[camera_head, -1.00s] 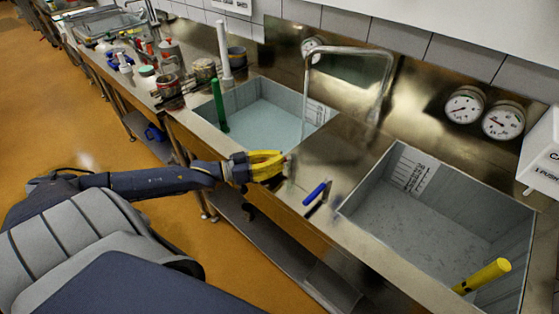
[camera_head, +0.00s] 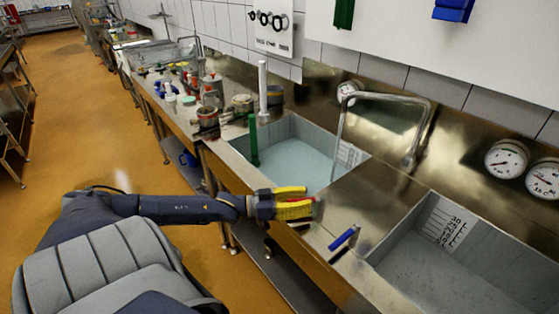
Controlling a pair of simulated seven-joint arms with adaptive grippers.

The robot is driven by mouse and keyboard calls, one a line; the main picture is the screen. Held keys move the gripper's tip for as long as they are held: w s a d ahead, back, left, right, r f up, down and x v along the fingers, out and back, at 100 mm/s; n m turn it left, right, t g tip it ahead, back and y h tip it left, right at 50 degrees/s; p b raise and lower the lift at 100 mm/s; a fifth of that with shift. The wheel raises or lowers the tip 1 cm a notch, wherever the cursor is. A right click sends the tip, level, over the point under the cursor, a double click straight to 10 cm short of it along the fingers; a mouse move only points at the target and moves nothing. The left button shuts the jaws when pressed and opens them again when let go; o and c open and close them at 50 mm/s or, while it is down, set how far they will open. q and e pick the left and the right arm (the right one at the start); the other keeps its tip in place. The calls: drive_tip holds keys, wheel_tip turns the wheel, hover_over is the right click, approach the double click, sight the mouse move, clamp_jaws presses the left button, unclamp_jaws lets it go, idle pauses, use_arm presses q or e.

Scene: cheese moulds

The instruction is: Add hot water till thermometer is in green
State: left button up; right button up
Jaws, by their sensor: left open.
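My left gripper (camera_head: 300,204) has yellow fingers and is open at the front edge of the sink counter. A small red part shows at its fingertips; I cannot tell whether they touch it. A blue lever (camera_head: 343,238) stands to its right on the counter. The left basin (camera_head: 297,155) holds pale water, with a green stick (camera_head: 253,140) upright at its left side. A bent metal faucet (camera_head: 385,97) stands between the basins. Round dials hang on the back panel: one (camera_head: 349,92) behind the faucet, two (camera_head: 507,158) at the right. Their readings are too small to tell. My right gripper is out of view.
The right basin (camera_head: 450,262), with a scale on its wall, is cut off by the frame. A white upright tube (camera_head: 262,92) stands behind the left basin. Pots and bottles crowd the counter at the left. The orange floor (camera_head: 100,150) is open.

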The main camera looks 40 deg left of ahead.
use_arm(q)
drive_tip(key=v, duration=1.1)
idle(0.3)
drive_tip(key=shift+r, duration=0.1)
idle(4.2)
